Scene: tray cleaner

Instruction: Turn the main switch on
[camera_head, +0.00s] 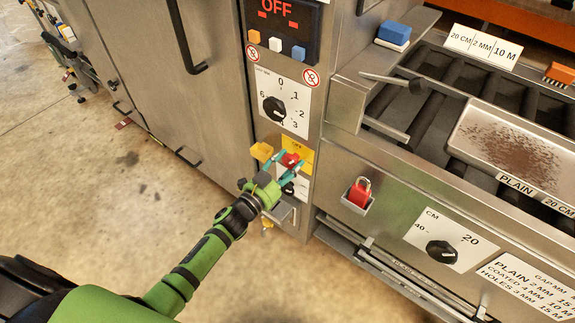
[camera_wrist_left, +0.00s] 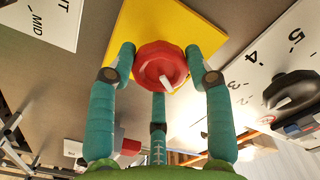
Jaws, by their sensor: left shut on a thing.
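The main switch appears to be the red round knob (camera_head: 291,159) on a yellow plate (camera_head: 304,151), low on the steel panel. In the left wrist view the knob (camera_wrist_left: 160,66) sits between the teal fingers of my left gripper (camera_wrist_left: 163,75), which is shut on its sides. A white mark on the knob points down and slightly right in that view. The left gripper (camera_head: 286,168) partly covers the knob in the head view. The display (camera_head: 283,22) above reads OFF in red. My right gripper is not in view.
A black dial (camera_head: 275,109) with numbers is above the knob. A yellow holder (camera_head: 262,151) juts out just left of it. A red padlock (camera_head: 360,192) sits in a small steel pocket to the right. Open concrete floor lies to the left.

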